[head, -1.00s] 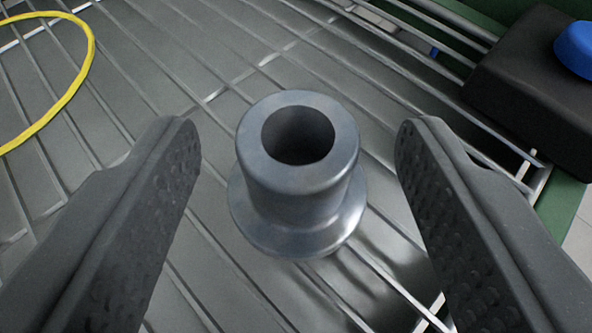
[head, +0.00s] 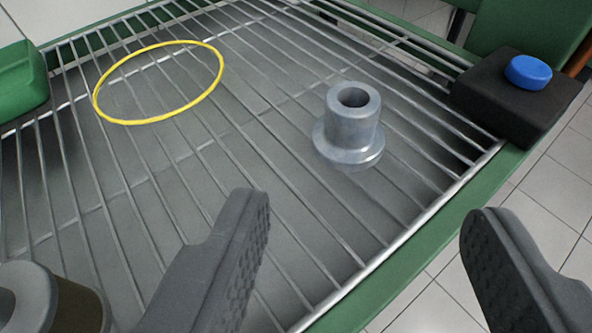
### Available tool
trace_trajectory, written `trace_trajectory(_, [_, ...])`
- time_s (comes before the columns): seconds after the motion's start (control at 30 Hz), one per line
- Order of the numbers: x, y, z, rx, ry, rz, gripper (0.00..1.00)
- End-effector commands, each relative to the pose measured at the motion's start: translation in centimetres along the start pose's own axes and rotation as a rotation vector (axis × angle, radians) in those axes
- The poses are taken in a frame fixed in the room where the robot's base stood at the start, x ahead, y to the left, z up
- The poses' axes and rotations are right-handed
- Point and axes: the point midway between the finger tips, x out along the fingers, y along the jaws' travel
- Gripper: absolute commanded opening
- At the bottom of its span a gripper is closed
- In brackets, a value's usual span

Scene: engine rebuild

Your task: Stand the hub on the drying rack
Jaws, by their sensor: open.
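The grey metal hub (head: 354,130) stands upright on its flange on the wire drying rack (head: 262,205), toward the right side, with its bore facing up. It lies outside the yellow ring (head: 214,91). My gripper (head: 366,225) is open and empty. Its two dark fingers are wide apart at the bottom of the view, nearer to me than the hub and not touching it.
A black box with a blue button (head: 528,72) sits at the rack's right corner. A green object (head: 20,82) is at the left edge. A round metal part (head: 35,300) stands at the lower left. The rack has a green frame (head: 425,222), with tiled floor beyond.

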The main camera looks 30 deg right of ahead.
Motion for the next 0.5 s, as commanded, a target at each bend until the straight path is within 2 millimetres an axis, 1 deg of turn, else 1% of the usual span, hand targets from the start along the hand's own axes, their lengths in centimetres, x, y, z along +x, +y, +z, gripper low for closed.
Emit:
trace_trajectory(0.23, [-0.1, 0.0, 0.0, 0.001, 0.000, 0.000, 0.55])
trace_trajectory(0.27, [-0.1, -0.1, -0.1, 0.003, 0.001, -0.003, 0.55])
trace_trajectory(0.33, [-0.2, -0.7, -1.1, 0.020, 0.010, -0.028, 0.55])
trace_trajectory(0.37, [-0.3, -1.2, -1.9, 0.033, 0.015, -0.049, 0.55])
trace_trajectory(0.43, [-0.9, -3.0, -4.5, 0.077, 0.032, -0.123, 0.55])
trace_trajectory(0.47, [-1.3, -4.0, -6.1, 0.099, 0.042, -0.166, 0.55])
trace_trajectory(0.5, [-2.2, -5.3, -8.4, 0.126, 0.057, -0.231, 0.55])
